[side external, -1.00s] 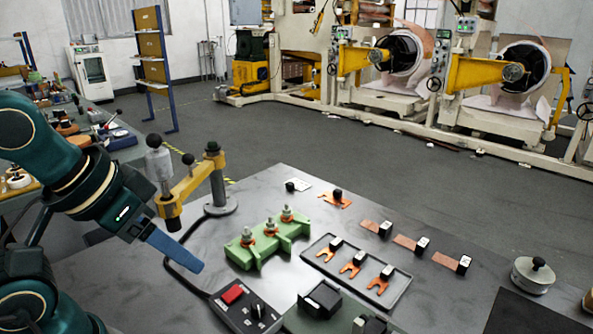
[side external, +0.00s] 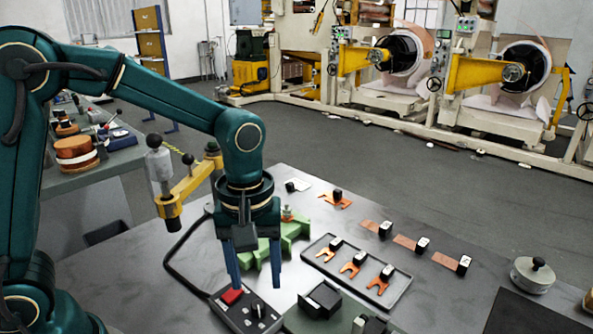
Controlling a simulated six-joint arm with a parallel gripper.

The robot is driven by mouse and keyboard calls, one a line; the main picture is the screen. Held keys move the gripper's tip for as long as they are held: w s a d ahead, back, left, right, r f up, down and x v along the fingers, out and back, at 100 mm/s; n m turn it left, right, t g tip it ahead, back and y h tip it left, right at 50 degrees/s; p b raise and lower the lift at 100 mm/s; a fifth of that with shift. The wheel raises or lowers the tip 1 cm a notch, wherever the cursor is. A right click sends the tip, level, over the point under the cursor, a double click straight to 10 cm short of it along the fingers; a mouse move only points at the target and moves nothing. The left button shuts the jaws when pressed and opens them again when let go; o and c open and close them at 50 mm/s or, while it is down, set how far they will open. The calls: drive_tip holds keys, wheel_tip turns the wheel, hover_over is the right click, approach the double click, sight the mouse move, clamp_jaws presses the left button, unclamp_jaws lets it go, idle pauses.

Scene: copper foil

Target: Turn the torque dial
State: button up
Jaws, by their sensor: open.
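The torque dial (side external: 258,311) is a small dark knob with a pale mark on a black control box (side external: 238,322). My gripper (side external: 254,284) points straight down above the box. Its two blue fingers are apart with nothing between them. The left fingertip is close to the red switch in the picture, and the right one is above and right of the dial. I cannot tell the exact height of the fingertips over the box.
A yellow arm driver (side external: 188,186) on a post stands behind left. A green block (side external: 290,240) is partly hidden behind my gripper. A grey tray (side external: 398,288) with copper forks lies to the right, near a black holder (side external: 320,298). A cable runs left of the box.

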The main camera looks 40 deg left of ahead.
sight(258, 304)
drive_tip(key=shift+s+f, duration=0.15)
drive_tip(key=shift+f, duration=2.6)
clamp_jaws()
